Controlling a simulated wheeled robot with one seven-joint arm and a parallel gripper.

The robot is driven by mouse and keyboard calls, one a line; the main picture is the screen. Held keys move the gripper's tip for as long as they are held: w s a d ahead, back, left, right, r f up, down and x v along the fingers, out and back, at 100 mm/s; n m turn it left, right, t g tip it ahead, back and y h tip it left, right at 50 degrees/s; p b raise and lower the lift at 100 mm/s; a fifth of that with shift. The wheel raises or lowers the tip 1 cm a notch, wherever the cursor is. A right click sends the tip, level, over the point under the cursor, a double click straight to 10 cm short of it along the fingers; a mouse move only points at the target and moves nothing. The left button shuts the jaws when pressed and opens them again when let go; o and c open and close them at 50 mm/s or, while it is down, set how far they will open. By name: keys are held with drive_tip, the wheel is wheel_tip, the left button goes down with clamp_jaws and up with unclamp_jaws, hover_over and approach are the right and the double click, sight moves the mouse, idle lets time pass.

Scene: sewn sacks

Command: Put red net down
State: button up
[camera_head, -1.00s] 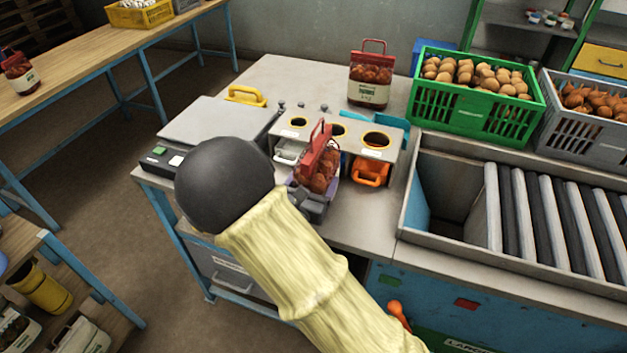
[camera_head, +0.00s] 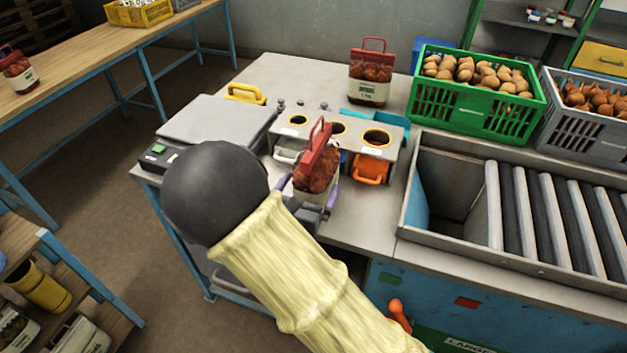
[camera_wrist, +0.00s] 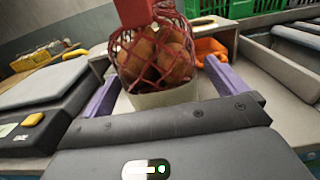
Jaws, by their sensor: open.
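The red net (camera_head: 316,172) is a mesh sack of brown produce with a red top, a handle and a pale label band. It stands upright at the front of the metal bench, before the block with round holes. In the wrist view the red net (camera_wrist: 155,55) fills the upper middle. My gripper (camera_wrist: 160,95) is open, with one purple finger on each side of the net's pale lower band. A gap seems to show beside the fingers. In the head view my gripper (camera_head: 308,190) is partly hidden behind my arm and the net. The net's base is hidden.
Another red-topped sack (camera_head: 370,75) stands at the back of the bench. A green crate of potatoes (camera_head: 470,113) and a grey crate of onions (camera_head: 590,125) are at right. A scale (camera_head: 215,122) lies left, the holed block (camera_head: 345,135) behind, a roller trough (camera_head: 450,220) right.

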drive_tip(key=v, duration=0.9)
drive_tip(key=shift+b, duration=0.45)
